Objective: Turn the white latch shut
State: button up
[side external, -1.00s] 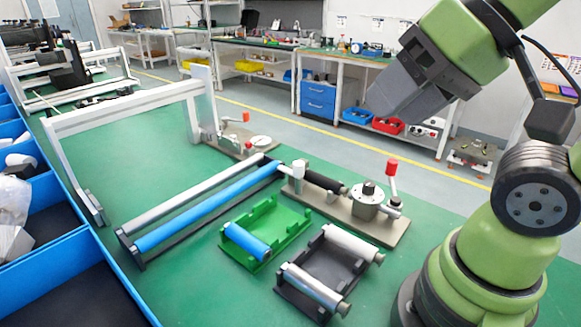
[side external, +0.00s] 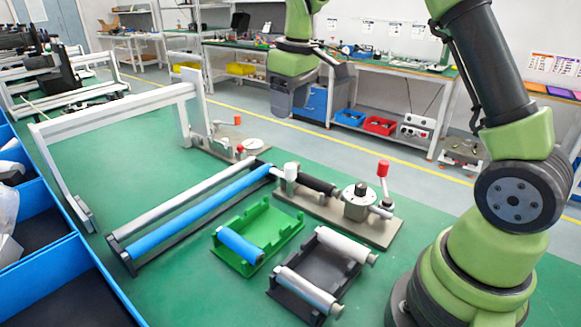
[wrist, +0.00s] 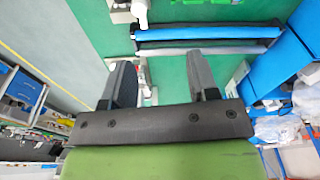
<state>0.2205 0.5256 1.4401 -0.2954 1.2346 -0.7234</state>
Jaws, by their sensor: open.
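A small upright white piece (side external: 291,172), which looks like the white latch, stands at the inner end of the grey-brown base plate, beside the right end of the blue roller (side external: 205,208). What looks like the same white piece shows at the top of the wrist view (wrist: 140,10), left of the roller's end. I cannot tell its turn angle. My gripper (side external: 288,103) hangs high above and behind the rollers, pointing down and clear of everything. In the wrist view its two dark fingers (wrist: 160,82) are wide apart with nothing between them.
The base plate (side external: 385,235) also carries a metal hub and a red-knobbed lever (side external: 383,172). A green cradle (side external: 258,235) and a black cradle (side external: 318,270) stand in front. A white frame (side external: 110,108) rises at left, with blue bins (side external: 75,265) along the edge.

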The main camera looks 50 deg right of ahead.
jog(key=n+g, duration=0.1)
jog(key=g, duration=0.1)
send_over(290, 165)
notch_tip(290, 165, down, 7)
jog(key=shift+s+a+f, duration=0.1)
jog(key=shift+s, duration=0.05)
jog(key=shift+f, duration=0.3)
notch_tip(290, 165, down, 10)
jog(key=shift+r, duration=0.25)
jog(key=c, duration=0.9)
